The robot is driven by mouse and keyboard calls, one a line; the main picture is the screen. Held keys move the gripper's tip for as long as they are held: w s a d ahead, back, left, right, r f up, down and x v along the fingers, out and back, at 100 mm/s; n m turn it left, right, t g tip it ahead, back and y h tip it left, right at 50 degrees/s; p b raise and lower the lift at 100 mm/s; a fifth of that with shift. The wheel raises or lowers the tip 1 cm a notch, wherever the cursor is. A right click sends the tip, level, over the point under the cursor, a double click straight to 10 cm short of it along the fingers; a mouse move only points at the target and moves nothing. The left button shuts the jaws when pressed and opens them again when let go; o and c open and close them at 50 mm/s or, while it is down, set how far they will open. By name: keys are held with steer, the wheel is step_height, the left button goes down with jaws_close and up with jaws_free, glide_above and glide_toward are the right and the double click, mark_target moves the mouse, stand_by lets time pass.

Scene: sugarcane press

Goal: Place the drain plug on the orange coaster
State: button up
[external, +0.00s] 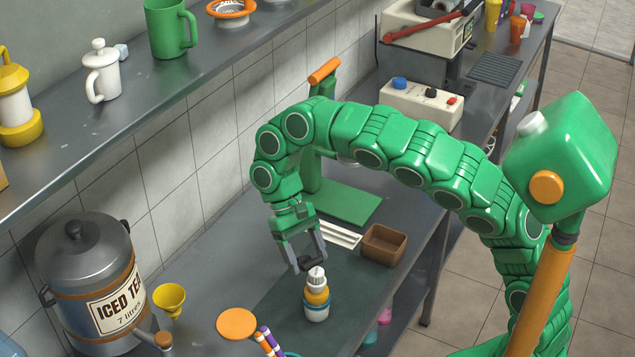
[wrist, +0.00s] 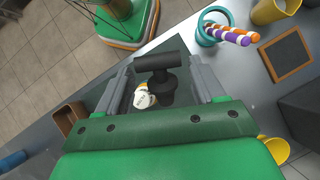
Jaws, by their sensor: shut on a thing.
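My gripper (external: 308,264) is shut on the black drain plug (wrist: 157,64), which is T-shaped in the wrist view, with its bar across and its stem between the fingers. In the external view the plug is a small dark shape between the fingertips, partly hidden. The gripper holds it above the worktop, close to the white-capped orange bottle (external: 317,299); I cannot tell if they touch. A round orange disc (external: 237,323), which looks like the orange coaster, is at the lower left of the gripper in the external view. I cannot make it out clearly in the wrist view.
Striped straws (wrist: 230,34) stand in a teal holder beside the disc. A yellow funnel (external: 169,298) and the iced tea urn (external: 88,275) are on the left. A brown tray (external: 384,245) lies right of the gripper. A dark square with an orange-brown rim (wrist: 286,55) shows in the wrist view.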

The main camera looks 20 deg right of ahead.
steer(key=a+m+g+y, duration=0.3)
steer(key=m, duration=0.1)
steer(key=m+t+y, duration=0.3)
steer(key=m+y, duration=1.1)
steer(key=y, duration=0.2)
glide_above(243, 319)
step_height(243, 319, down, 11)
steer(key=shift+g, duration=0.4)
steer(key=shift+s+f, duration=0.1)
steer(key=shift+f, duration=5.35)
steer(key=o, duration=1.1)
steer(key=shift+f, duration=0.15)
